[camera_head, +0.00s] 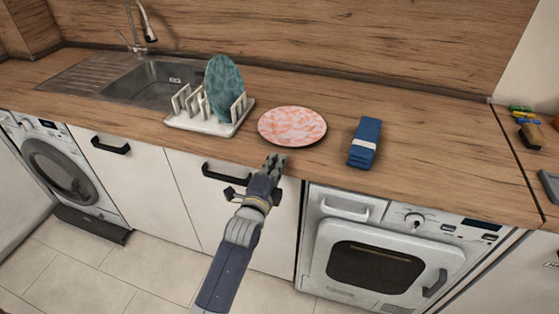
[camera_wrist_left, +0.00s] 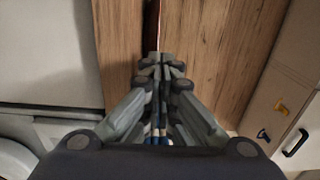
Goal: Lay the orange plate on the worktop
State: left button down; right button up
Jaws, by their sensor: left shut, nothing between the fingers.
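The orange plate (camera_head: 292,126), mottled orange and white, lies flat on the wooden worktop (camera_head: 420,160), to the right of a white dish rack (camera_head: 205,124). My left gripper (camera_head: 275,161) is shut and empty, just in front of the plate near the worktop's front edge. In the left wrist view its fingers (camera_wrist_left: 160,62) are together with nothing between them. That view also shows the wood of the worktop (camera_wrist_left: 220,50) and a thin edge that I cannot identify for sure. My right gripper is in neither view.
A teal plate (camera_head: 224,88) stands upright in the dish rack. A folded blue cloth (camera_head: 365,143) with a white band lies right of the orange plate. A sink (camera_head: 150,82) is at the left. The worktop right of the cloth is clear.

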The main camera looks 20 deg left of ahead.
pick_arm(q)
jog(key=s+b, duration=0.1)
jog(key=s, duration=0.8)
jog(key=s+f+n+g, duration=0.2)
jog(key=s+f+g, duration=0.15)
jog(key=f, duration=0.85)
jog(key=s+d+f+n+g, duration=0.1)
jog(key=s+f+n+g, duration=0.3)
jog(key=f, duration=0.9)
jog(key=s+f+n+g, duration=0.1)
jog(key=s+f, duration=0.4)
jog(key=f, duration=0.7)
jog(key=s+a+f+n+g, duration=0.2)
jog(key=s+f, duration=0.4)
jog(key=s, duration=0.5)
jog(key=s+a+f+n+g, duration=0.3)
jog(key=s+f, duration=0.4)
jog(key=s, duration=0.4)
jog(key=s+a+f+n+g, duration=0.2)
jog(key=s+f, duration=0.5)
jog(key=s, duration=0.4)
jog(key=shift+s+a+n+g+y, duration=0.15)
jog(key=shift+s+n+g+y, duration=0.2)
jog(key=shift+n+g, duration=0.55)
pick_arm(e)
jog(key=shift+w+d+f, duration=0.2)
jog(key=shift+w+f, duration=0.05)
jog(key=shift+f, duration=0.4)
